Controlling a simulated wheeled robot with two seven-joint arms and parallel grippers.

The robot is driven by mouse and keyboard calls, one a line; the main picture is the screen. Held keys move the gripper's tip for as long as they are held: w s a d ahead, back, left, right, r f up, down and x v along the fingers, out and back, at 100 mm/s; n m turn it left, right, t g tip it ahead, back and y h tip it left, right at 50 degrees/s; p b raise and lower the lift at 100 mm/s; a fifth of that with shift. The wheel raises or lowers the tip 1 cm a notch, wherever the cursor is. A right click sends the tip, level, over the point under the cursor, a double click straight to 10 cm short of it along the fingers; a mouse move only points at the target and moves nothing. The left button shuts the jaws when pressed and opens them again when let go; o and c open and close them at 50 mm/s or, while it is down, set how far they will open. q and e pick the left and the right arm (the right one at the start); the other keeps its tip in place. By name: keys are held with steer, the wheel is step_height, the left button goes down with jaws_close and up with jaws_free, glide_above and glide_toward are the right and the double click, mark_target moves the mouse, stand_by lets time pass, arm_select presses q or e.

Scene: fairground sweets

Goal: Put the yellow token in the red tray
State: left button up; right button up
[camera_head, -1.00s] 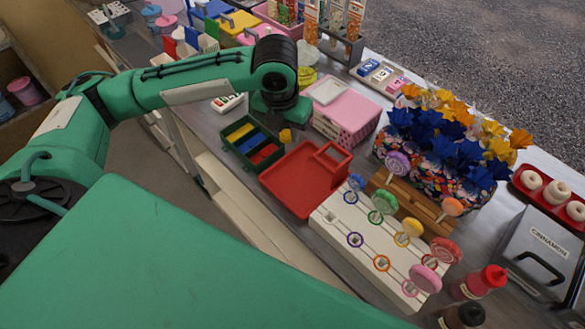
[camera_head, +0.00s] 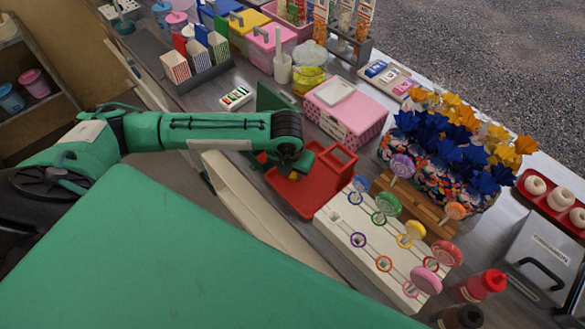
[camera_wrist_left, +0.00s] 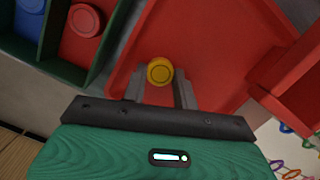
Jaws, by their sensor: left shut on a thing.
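The yellow token (camera_wrist_left: 160,71) is round and small. My left gripper (camera_wrist_left: 159,82) is shut on it, with one grey fingertip on each side. In the head view my left gripper (camera_head: 292,172) hangs over the left part of the red tray (camera_head: 309,200), and the token (camera_head: 293,176) shows as a small yellow-orange spot at its tip. In the wrist view the tray floor (camera_wrist_left: 215,45) lies behind and below the token, with a gap I cannot measure. My right gripper is not in view.
A green box with red (camera_wrist_left: 82,28) and blue compartments stands left of the tray, mostly hidden by my arm in the head view. A pink box (camera_head: 345,110) is behind the tray. A white lollipop board (camera_head: 365,245) is close on the tray's right.

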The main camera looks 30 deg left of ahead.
arm_select(q)
steer(key=o, duration=0.9)
steer(key=shift+f, duration=0.1)
steer(key=shift+o, duration=0.2)
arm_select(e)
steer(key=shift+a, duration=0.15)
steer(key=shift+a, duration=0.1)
arm_select(q)
steer(key=shift+r, duration=0.5)
step_height(320, 180, up, 11)
steer(key=s+b, duration=0.1)
steer(key=shift+s+b, duration=0.3)
steer(key=shift+s, duration=0.1)
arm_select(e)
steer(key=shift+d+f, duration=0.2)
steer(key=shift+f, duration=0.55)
